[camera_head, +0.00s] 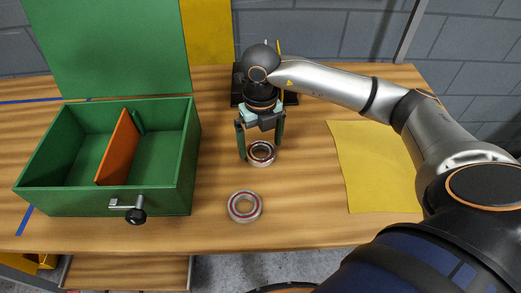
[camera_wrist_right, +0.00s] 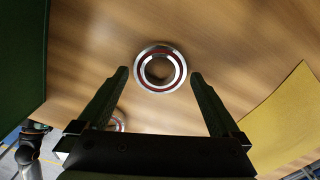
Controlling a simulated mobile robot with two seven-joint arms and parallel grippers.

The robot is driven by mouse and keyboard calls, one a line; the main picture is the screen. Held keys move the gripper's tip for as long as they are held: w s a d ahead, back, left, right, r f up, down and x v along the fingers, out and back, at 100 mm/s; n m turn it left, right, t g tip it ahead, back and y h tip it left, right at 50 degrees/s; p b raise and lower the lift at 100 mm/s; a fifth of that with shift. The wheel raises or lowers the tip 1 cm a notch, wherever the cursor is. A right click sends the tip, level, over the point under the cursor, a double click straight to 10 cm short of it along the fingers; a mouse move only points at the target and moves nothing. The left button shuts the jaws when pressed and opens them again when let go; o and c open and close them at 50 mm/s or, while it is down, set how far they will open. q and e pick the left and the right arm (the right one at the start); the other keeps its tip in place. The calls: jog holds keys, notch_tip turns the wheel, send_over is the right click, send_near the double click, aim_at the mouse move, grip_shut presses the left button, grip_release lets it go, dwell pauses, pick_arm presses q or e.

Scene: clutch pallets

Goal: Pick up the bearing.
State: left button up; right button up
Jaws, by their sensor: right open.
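A metal ring bearing with a red band (camera_head: 262,162) lies flat on the wooden table, under my right gripper (camera_head: 260,149). The right gripper points down and is open, with one finger to each side of this bearing. In the right wrist view the same bearing (camera_wrist_right: 160,87) shows whole, at and just beyond the fingertips, apart from both fingers. A second similar bearing (camera_head: 244,218) lies on the table nearer to me. It shows partly behind the left finger in the wrist view (camera_wrist_right: 119,125).
A green box (camera_head: 186,170) with an orange divider, a front crank and a raised lid stands on the left. A yellow sheet (camera_head: 375,170) lies on the right. A dark object (camera_head: 236,85) stands behind the gripper. The table's front middle is mostly clear.

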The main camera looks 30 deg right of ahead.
jog(key=shift+f, duration=0.9)
jog(key=shift+c, duration=0.2)
jog(key=shift+r, duration=0.1)
jog(key=c, duration=1.4)
